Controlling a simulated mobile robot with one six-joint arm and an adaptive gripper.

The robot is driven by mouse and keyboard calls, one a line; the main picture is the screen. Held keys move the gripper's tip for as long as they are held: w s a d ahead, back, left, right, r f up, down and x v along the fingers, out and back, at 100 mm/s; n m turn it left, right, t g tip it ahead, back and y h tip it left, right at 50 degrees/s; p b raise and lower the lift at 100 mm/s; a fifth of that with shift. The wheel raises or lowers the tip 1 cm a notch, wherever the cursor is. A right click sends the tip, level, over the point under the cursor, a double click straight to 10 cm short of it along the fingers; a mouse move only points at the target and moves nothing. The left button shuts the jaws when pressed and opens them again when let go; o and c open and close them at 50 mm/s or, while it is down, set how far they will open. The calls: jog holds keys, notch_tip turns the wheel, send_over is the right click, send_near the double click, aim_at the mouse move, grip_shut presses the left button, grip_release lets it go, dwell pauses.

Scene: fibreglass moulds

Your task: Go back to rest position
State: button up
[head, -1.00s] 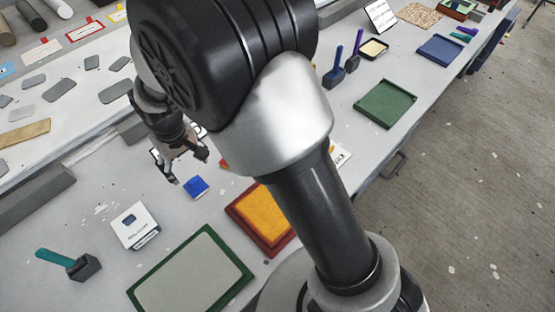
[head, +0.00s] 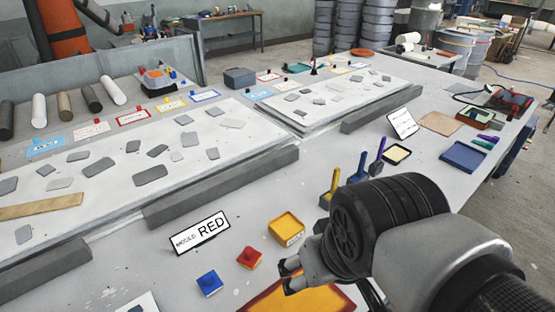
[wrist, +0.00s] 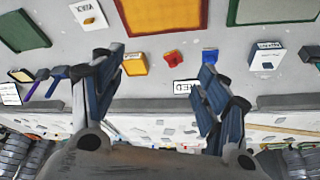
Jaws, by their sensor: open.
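My gripper (head: 288,275) is open and empty. In the head view it hangs above the table, over the far left side of a red-framed mould with an orange-yellow face (head: 315,300). My arm hides part of the mould in the head view.
A sign reading MOULD RED (head: 201,234) stands behind the blocks. Brushes with blue and purple handles (head: 367,165) stand near a small tray (head: 396,154). A blue mould (head: 463,157) lies farther right. A dark grey bar (head: 225,186) edges the raised white surface with grey pieces.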

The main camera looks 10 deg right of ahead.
jog(key=s, duration=0.1)
jog(key=s+d, duration=0.1)
jog(key=shift+s+f, duration=0.15)
jog(key=shift+s, duration=0.25)
dwell(1.1)
